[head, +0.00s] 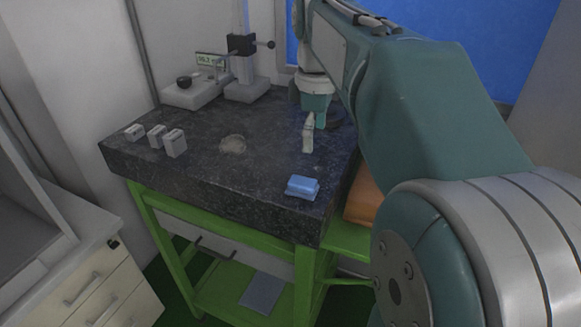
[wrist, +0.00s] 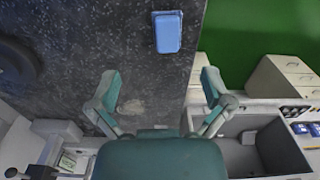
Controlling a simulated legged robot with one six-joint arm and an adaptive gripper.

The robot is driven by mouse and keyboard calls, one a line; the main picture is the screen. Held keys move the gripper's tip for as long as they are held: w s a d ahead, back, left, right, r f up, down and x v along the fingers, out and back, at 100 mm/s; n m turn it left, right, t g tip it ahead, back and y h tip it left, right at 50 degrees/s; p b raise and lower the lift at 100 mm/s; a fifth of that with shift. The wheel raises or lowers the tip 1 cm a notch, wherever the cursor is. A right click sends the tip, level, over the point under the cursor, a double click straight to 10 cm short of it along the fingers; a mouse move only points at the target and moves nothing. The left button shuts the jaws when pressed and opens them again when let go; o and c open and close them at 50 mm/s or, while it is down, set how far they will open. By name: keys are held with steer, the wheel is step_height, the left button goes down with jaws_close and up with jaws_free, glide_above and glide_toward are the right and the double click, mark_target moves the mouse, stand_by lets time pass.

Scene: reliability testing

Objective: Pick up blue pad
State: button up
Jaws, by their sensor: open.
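The blue pad (head: 302,187) lies on the dark stone tabletop (head: 215,170) close to its front right corner. In the wrist view the blue pad (wrist: 167,33) is at the top centre, ahead of and apart from my fingers. My gripper (wrist: 160,88) shows there with its two teal fingers spread wide and nothing between them. In the head view my gripper (head: 314,122) hangs over the back right part of the table, behind the pad; my arm comes in from the right.
Several small white blocks (head: 174,143) stand at the table's left. A measuring stand (head: 243,70) is at the back. A pale round patch (head: 233,144) marks the middle. An orange-brown object (head: 363,199) sits beside the table's right edge.

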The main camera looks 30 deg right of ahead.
mark_target(309, 183)
steer(key=f, duration=0.7)
steer(key=a+f, duration=0.1)
steer(key=f, duration=0.2)
steer(key=shift+s+f, duration=0.25)
steer(key=shift+f, duration=0.1)
steer(key=c, duration=1)
steer(key=shift+c, duration=0.9)
steer(key=shift+s, duration=0.1)
steer(key=shift+c, duration=0.2)
steer(key=shift+f, duration=0.1)
